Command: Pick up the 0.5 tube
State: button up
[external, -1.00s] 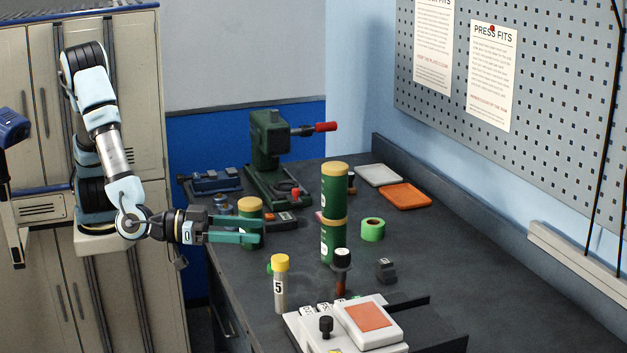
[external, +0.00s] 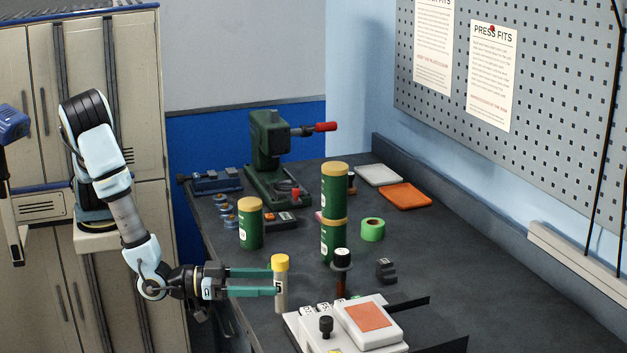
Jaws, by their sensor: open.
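A slim pale tube with a yellow cap (external: 281,263) stands upright near the front left edge of the bench, beside the white device. Its label shows a "5", partly covered by a finger; I cannot read the full marking. My gripper (external: 262,281) reaches in from the left, level, with its green fingers open. The fingertips are at the tube, one seeming to lie behind it and the other in front. I cannot tell whether they touch it.
A white device with an orange pad (external: 368,317) stands just right of the tube. A dark-capped bottle (external: 342,260) and stacked green canisters (external: 333,242) stand behind. Another green canister (external: 250,228) is farther back left. A green tape roll (external: 373,230) lies right.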

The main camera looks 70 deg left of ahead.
jog(key=p+x, duration=0.2)
jog(key=x, duration=0.4)
jog(key=shift+w+d+r, duration=0.15)
jog(key=shift+w+d, duration=0.05)
grip_shut()
dwell(0.4)
